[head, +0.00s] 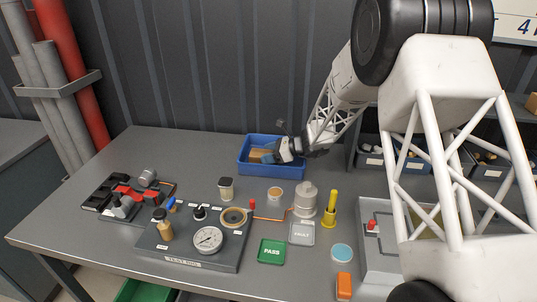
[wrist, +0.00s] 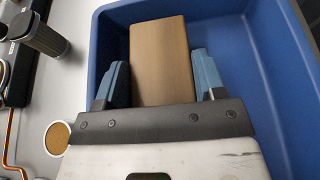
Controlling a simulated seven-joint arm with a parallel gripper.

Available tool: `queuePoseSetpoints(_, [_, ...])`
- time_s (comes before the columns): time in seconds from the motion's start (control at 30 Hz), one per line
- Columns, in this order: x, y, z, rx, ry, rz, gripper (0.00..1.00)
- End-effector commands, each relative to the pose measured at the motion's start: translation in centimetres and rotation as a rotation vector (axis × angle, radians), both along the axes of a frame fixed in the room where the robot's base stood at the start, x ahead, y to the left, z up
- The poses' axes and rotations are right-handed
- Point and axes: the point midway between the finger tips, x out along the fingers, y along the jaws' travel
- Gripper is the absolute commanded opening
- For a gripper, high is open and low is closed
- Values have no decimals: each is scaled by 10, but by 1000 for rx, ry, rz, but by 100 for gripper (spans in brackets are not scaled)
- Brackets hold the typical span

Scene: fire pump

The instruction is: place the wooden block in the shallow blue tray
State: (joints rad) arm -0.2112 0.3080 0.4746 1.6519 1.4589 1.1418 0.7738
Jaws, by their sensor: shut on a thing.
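The wooden block (wrist: 159,58) is a plain tan-brown slab between the two blue fingers of my gripper (wrist: 159,82) in the wrist view. The fingers are shut on its sides. The shallow blue tray (wrist: 237,50) surrounds the block and fingers in that view; I cannot tell whether the block touches its floor. In the head view, the blue tray (head: 243,163) stands at the back of the table. My gripper (head: 268,156) reaches into it from the right, with the block (head: 260,155) partly hidden behind the fingers.
A test panel with a gauge (head: 208,239) stands at front left of the tray. A metal cylinder (head: 305,200), a yellow-handled tool (head: 331,205), and green PASS (head: 271,251) and grey FAULT (head: 302,233) trays stand nearer. Blue bins (head: 370,163) are at the right.

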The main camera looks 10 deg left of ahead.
Motion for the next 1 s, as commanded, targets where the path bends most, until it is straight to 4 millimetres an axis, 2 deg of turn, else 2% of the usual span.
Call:
queuePoseSetpoints(0.2, [0, 0, -3, 0, 0, 0, 35])
queuePoseSetpoints(0.23, [0, 0, -3, 0, 0, 0, 65])
queuePoseSetpoints(0.4, [0, 0, -3, 0, 0, 0, 89])
queuePoseSetpoints(0.8, [0, 0, 1, 0, 0, 0, 89])
queuePoseSetpoints(1.0, [0, -15, 6, -1, -1, -1, 89])
